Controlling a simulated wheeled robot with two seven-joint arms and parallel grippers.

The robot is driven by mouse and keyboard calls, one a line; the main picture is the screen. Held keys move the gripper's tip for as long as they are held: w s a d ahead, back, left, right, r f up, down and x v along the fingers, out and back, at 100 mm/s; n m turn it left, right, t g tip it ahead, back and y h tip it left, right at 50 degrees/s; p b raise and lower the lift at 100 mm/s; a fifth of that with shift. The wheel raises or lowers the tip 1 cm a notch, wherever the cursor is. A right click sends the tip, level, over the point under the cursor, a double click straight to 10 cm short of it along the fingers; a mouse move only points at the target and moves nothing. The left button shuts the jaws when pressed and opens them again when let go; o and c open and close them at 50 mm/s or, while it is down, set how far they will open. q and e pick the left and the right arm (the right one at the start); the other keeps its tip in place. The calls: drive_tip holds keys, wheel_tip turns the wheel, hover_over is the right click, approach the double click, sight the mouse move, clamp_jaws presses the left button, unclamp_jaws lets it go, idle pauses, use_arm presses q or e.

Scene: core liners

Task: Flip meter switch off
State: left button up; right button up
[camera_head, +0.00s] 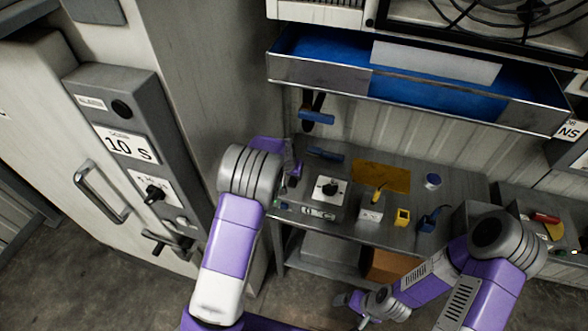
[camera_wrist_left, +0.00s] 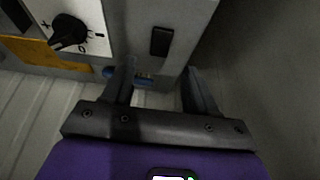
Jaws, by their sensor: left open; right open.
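A grey box (camera_head: 302,192) on the workbench bears a white panel with a black rotary knob (camera_head: 328,187). In the left wrist view the knob (camera_wrist_left: 68,31) sits at upper left, its pointer turned to the lower left. A black rectangular switch (camera_wrist_left: 161,41) is on the grey face beside the panel; whether it is on or off I cannot tell. My left gripper (camera_wrist_left: 158,74) is open and empty, its fingertips just below that switch, contact unclear. In the head view my left arm partly hides it. My right gripper (camera_head: 358,308) is open and empty, low in front of the bench.
An open blue-lined drawer (camera_head: 330,55) hangs above the bench. A yellow sheet (camera_head: 382,177), a small white box (camera_head: 370,210), a yellow item (camera_head: 402,217) and a blue-capped jar (camera_head: 432,181) stand on the bench. A grey cabinet panel (camera_head: 135,150) with a handle is at left.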

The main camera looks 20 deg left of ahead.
sight(293, 180)
use_arm(q)
drive_tip(key=x, duration=0.7)
drive_tip(key=shift+s+f, duration=0.1)
drive_tip(key=shift+s, duration=0.1)
drive_tip(key=shift+c, duration=0.3)
drive_tip(key=c, duration=1)
drive_tip(key=shift+w+g, duration=0.15)
drive_tip(key=shift+g, duration=0.15)
drive_tip(key=shift+w+g, duration=0.1)
drive_tip(key=shift+g, duration=0.2)
drive_tip(key=shift+w+g+b, duration=0.2)
drive_tip(key=shift+g+b, duration=0.55)
drive_tip(key=shift+g, duration=0.25)
drive_tip(key=shift+r, duration=0.2)
